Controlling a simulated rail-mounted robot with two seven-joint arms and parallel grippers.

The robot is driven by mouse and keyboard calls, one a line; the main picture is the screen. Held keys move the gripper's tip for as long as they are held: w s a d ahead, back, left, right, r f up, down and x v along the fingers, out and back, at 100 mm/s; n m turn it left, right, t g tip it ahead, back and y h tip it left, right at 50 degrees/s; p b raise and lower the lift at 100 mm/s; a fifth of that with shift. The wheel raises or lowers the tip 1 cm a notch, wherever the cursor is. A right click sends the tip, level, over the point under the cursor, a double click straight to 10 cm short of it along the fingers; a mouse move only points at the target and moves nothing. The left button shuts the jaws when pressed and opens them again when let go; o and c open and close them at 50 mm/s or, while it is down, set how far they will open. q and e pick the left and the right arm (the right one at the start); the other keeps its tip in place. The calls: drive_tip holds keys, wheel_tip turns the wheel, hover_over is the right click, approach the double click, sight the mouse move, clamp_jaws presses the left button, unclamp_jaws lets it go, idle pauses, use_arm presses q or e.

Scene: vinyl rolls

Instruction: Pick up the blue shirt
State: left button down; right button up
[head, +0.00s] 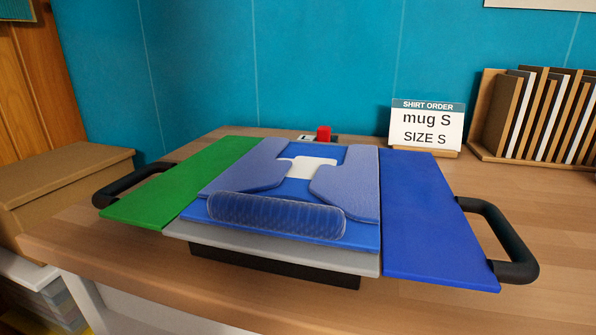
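The blue shirt (348,190) lies on the middle of a folding board on the table. Two lighter blue fabric parts lie left and right of a white patch (306,172), with brighter blue showing between them. A dark blue rounded roll with a mesh-like pattern (277,215) lies across the near end; I cannot tell whether it is part of the shirt. The board has a green flap (165,190) on the left and a blue flap (433,225) on the right, both lying open. Neither gripper is in view.
Black handles stick out at the left (122,186) and right (512,245). A red button (323,133) sits behind the board. A sign (427,124) reads "SHIRT ORDER mug S SIZE S". A wooden rack (488,150) stands back right, a cardboard box (60,175) at left. The table's front right is clear.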

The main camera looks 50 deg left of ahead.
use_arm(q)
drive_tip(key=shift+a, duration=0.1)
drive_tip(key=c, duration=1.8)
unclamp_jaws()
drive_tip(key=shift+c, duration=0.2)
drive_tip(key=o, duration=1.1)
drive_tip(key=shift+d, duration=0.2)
